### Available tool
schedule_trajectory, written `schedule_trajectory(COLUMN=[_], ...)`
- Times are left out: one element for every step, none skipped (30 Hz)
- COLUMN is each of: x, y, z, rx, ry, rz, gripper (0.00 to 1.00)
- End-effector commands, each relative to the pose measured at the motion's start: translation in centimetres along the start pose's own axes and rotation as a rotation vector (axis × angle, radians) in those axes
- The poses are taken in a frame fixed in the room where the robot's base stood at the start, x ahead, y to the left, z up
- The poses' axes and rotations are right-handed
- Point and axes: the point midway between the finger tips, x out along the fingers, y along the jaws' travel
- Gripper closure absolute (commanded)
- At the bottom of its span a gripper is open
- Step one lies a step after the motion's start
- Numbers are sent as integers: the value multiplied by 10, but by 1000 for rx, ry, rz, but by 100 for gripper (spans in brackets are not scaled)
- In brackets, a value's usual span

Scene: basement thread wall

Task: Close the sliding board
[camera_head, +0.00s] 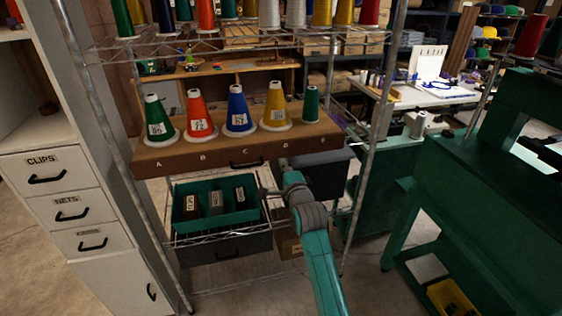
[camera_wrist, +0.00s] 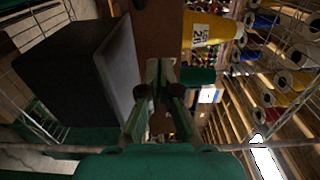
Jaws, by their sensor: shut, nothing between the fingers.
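The sliding board (camera_head: 215,157) is a brown board with a dark front handle (camera_head: 246,163) and the letters A to E along its front. It appears to stick out forward from the wire shelf. Cones of thread stand upright on it: green, red, blue, yellow (camera_head: 276,105) and a small green one (camera_head: 311,104). My gripper (camera_head: 284,163) is shut and empty, close to the board's front under the D and E end. In the wrist view, my gripper (camera_wrist: 158,88) points toward the board (camera_wrist: 158,30), with the yellow cone (camera_wrist: 208,32) at its right. Contact cannot be told.
Below the board are a teal crate (camera_head: 181,227) with several small boxes and a dark bin (camera_head: 330,177), which is large at left in the wrist view (camera_wrist: 60,75). A metal post (camera_head: 372,140) stands right of the board. White drawers (camera_head: 50,172) stand left, a green bench (camera_head: 455,165) right.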

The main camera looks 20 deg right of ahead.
Motion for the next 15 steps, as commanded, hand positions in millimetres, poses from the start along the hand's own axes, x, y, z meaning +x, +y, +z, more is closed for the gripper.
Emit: schedule_trajectory(x=[-8, -12, -18, -23, -28, -35, -40, -45, -51, -55, -59, -64, -66, -69, -72], y=[0, 0, 1, 0, 1, 1, 1, 1, 1, 0, 1, 1, 1, 1, 0], z=[0, 0, 0, 0, 0, 0, 0, 0, 0, 0, 0, 0, 0, 0, 0], rx=[0, 0, 0, 0, 0, 0, 0, 0, 0, 0, 0, 0, 0, 0, 0], ry=[0, 0, 0, 0, 0, 0, 0, 0, 0, 0, 0, 0, 0, 0, 0], rz=[-1, -1, 0, -1, 0, 0, 0, 0, 0, 0, 1, 0, 1, 0, 0], gripper=[100, 100, 100, 100, 100, 100, 100, 100, 100, 100, 100, 100, 100, 100, 100])
